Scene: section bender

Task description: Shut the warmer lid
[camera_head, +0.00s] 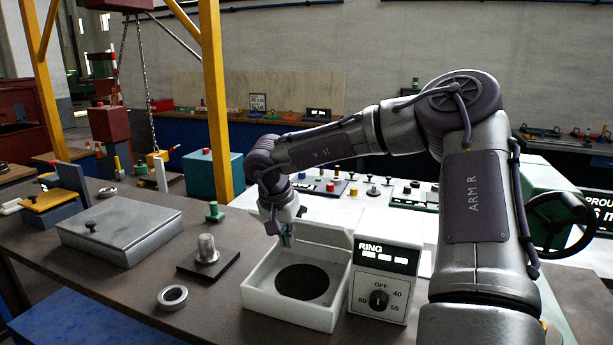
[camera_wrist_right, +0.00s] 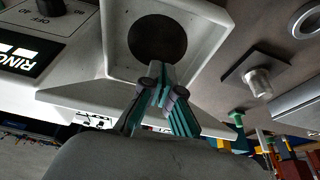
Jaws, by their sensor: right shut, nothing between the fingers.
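The warmer (camera_head: 262,302) is a white box with a dark round opening (camera_head: 302,281) in its recessed top. Its control panel (camera_head: 385,283) reads RING and has a black dial. The white lid (camera_head: 325,236) is open and leans back at the far edge of the box; the wrist view also shows the lid (camera_wrist_right: 70,98). My right gripper (camera_head: 287,237) is shut and empty, at the far left part of the box near the lid. In the wrist view its teal fingers (camera_wrist_right: 160,84) overlap the box rim and lid; whether they touch is unclear. My left gripper is out of view.
A metal ring (camera_head: 172,297), a dark plate with a metal peg (camera_head: 207,257) and a grey lidded box (camera_head: 120,233) lie left of the warmer. A green knob piece (camera_head: 214,212) stands behind them.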

